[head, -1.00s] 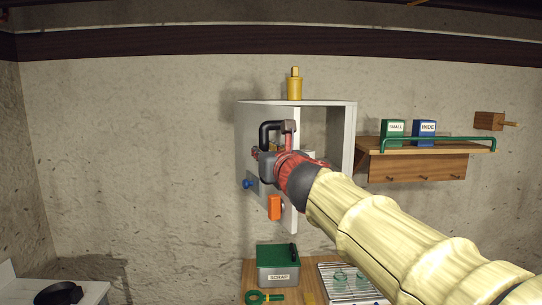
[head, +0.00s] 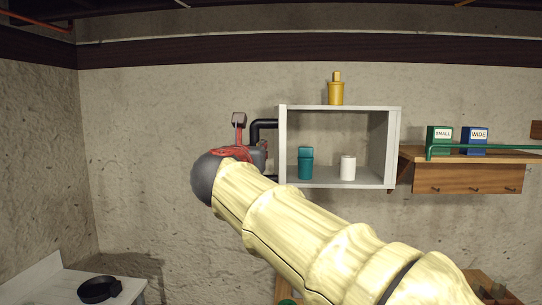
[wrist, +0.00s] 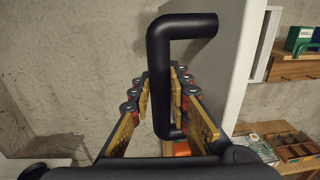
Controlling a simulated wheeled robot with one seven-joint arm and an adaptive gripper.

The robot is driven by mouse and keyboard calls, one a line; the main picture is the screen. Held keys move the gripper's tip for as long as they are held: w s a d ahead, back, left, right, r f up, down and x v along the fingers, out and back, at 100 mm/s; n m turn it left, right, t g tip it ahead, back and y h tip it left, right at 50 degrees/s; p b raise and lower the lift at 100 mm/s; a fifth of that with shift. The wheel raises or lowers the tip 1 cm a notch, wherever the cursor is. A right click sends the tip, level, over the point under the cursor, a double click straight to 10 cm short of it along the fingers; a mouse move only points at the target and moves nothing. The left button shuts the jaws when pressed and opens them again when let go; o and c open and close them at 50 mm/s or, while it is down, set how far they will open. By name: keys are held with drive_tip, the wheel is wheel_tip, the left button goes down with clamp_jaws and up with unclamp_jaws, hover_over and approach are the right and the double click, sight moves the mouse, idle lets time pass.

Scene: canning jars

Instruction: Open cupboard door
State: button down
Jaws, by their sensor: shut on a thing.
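The white cupboard (head: 390,108) hangs on the wall and its front stands open in the head view. A teal container (head: 305,164) and a white container (head: 348,167) stand inside on its floor. The door is swung out to the left, nearly edge-on in the head view, and its pale face (wrist: 228,70) fills the middle right of the wrist view. Its black bar handle (wrist: 158,80) lies between the fingers of my gripper (wrist: 160,98), which is shut on it.
A yellow bottle (head: 336,92) stands on top of the cupboard. To its right, a wooden shelf (head: 465,178) with a green rail holds a green SMALL box (head: 440,140) and a blue WIDE box (head: 475,140). A black pan (head: 98,289) sits at lower left.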

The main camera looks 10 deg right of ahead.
drive_tip(key=shift+w+a+r+m+h, duration=0.15)
drive_tip(key=shift+w+a+h, duration=0.1)
drive_tip(key=shift+a, duration=0.3)
drive_tip(key=shift+w+a+f+m+h, duration=0.15)
drive_tip(key=shift+w+a+h, duration=0.1)
drive_tip(key=shift+a, duration=0.3)
drive_tip(key=shift+r, duration=0.1)
drive_tip(key=shift+s, duration=0.1)
drive_tip(key=c, duration=1.7)
unclamp_jaws()
drive_tip(key=v, duration=1.2)
drive_tip(key=shift+r, duration=0.1)
